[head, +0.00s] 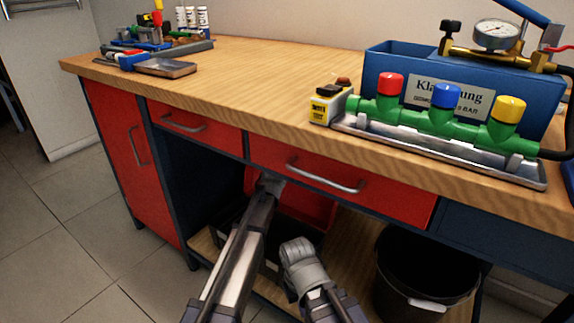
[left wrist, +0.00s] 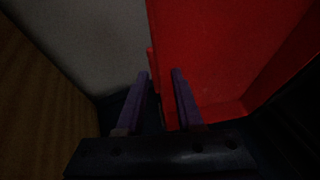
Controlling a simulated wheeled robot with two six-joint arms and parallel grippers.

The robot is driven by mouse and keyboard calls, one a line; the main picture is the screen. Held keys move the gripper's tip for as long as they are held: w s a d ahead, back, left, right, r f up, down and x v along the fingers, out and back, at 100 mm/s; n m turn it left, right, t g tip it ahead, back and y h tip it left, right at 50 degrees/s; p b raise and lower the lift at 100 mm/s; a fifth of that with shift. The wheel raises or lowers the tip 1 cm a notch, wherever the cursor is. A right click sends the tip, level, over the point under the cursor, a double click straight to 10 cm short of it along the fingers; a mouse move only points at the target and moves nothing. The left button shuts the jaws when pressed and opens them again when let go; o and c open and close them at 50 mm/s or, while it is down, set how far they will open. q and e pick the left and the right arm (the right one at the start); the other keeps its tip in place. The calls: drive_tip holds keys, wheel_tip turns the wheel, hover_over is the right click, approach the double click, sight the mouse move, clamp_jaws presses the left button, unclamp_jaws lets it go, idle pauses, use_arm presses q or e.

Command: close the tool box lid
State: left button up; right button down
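The tool box is a dark box (head: 270,266) on the low shelf under the workbench, in shade and partly hidden by my arms. Its red lid (head: 310,205) stands raised under the drawers. The lid (left wrist: 230,55) also fills the upper right of the left wrist view. My left gripper (head: 268,184) reaches in at the lid; its fingers are unclear in the head view. In the left wrist view, the left gripper (left wrist: 160,76) has its purple fingers apart, with the lid's edge behind the gap; contact is unclear. My right arm is low in the middle, but its fingers do not show.
Red drawers (head: 345,191) and the wooden worktop (head: 240,72) lie just above the shelf opening. A black bucket (head: 425,285) stands right of my arms. A green valve manifold (head: 440,115) sits on the worktop. The tiled floor (head: 75,225) at left is clear.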

use_arm(q)
drive_tip(key=c, duration=0.5)
drive_tip(key=shift+s, duration=0.1)
clamp_jaws()
idle(0.8)
